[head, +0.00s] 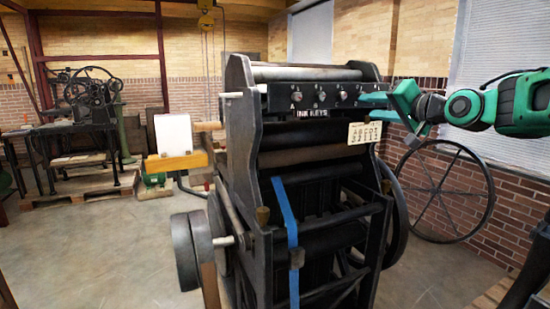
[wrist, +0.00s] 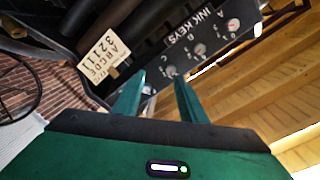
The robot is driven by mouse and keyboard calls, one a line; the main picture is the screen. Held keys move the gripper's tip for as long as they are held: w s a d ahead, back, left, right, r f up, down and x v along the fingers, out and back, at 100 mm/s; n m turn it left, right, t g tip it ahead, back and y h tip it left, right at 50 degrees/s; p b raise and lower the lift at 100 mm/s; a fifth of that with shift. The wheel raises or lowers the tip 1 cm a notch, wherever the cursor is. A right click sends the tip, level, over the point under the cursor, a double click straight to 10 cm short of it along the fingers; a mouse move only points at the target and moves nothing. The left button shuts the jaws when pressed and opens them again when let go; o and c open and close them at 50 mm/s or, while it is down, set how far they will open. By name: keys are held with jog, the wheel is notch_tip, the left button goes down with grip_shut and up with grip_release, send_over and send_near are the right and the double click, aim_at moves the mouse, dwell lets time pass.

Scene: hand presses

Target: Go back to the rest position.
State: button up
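My gripper (head: 372,100) is at the right end of the ink key panel (head: 311,103) on the dark hand press, with my arm reaching in from the right. In the wrist view, the two green fingers of my gripper (wrist: 160,77) stand apart with a gap between them. An ink key knob (wrist: 170,71) shows between the fingertips, beyond them; I cannot tell whether they touch it. More knobs (wrist: 200,48) run along the panel up to the right. In the head view, my gripper hides the panel's right end.
A number card (head: 364,133) hangs below the panel; it also shows in the wrist view (wrist: 103,52). The press frame (head: 243,150) fills the middle. A large spoked wheel (head: 443,190) leans at the brick wall. Floor is open at front left.

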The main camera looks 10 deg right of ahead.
jog(key=s+d+f+g+h, duration=0.2)
jog(key=s+d+f+g, duration=0.2)
jog(key=s+f, duration=0.65)
jog(key=s+d+f+g+h, duration=0.3)
jog(key=s+f+g, duration=0.3)
jog(key=f, duration=0.8)
jog(key=s+f+g, duration=0.3)
jog(key=s+f, duration=0.2)
jog(key=s, duration=0.7)
jog(key=s+f+g, duration=0.3)
jog(key=s+f, duration=0.2)
jog(key=s, duration=0.8)
jog(key=shift+a+f+g+y, duration=0.3)
jog(key=shift+f+y, duration=0.05)
jog(key=shift+y, duration=0.05)
jog(key=shift+w+f, duration=0.25)
jog(key=shift+w, duration=0.3)
